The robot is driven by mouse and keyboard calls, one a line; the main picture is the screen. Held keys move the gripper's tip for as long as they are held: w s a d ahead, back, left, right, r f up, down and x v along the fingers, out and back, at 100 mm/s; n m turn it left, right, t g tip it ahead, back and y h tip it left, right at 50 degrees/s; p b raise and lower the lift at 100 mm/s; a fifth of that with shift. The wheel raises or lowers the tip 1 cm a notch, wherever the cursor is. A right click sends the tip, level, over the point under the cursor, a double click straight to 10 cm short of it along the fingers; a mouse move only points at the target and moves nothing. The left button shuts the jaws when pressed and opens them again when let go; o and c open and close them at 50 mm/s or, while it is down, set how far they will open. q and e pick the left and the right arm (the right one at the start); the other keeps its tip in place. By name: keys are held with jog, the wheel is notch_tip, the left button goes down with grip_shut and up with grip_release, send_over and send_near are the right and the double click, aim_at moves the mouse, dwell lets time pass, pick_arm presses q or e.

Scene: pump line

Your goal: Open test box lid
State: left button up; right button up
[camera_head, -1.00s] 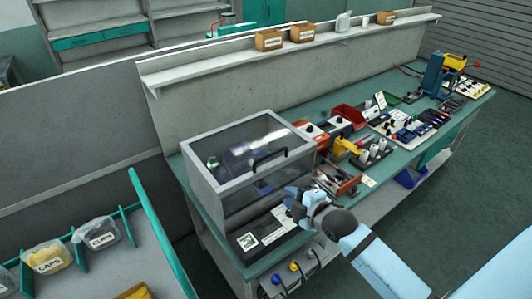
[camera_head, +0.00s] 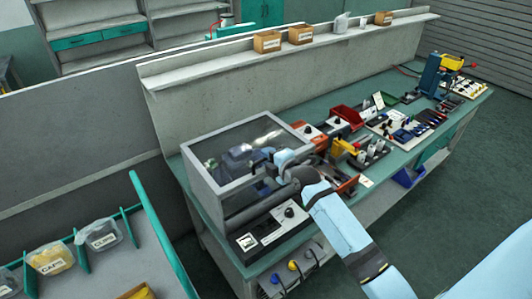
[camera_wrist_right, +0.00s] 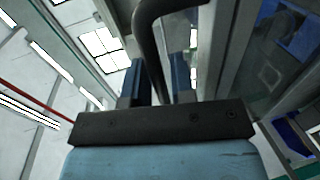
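The test box (camera_head: 222,196) is a grey-framed case with clear panes at the near left end of the bench. Its lid (camera_head: 228,142) lies closed on top, with a dark pump-like part visible through it. My right gripper (camera_head: 272,168) is at the front edge of the lid, where it covers most of the handle. In the right wrist view, the dark curved handle (camera_wrist_right: 148,30) runs between the two blue fingers of the right gripper (camera_wrist_right: 157,82). The fingers stand apart with narrow gaps beside the handle. My left gripper is out of view.
A control panel (camera_head: 270,228) with a dark knob sits in front of the box. Red bins, a yellow tool (camera_head: 343,147) and several parts lie to its right on the bench (camera_head: 322,118). A wall with a shelf (camera_head: 290,50) stands behind. Bags of caps and clips lie at lower left.

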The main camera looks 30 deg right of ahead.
jog(key=shift+x, duration=0.8)
grip_shut()
jog(key=shift+r, duration=0.1)
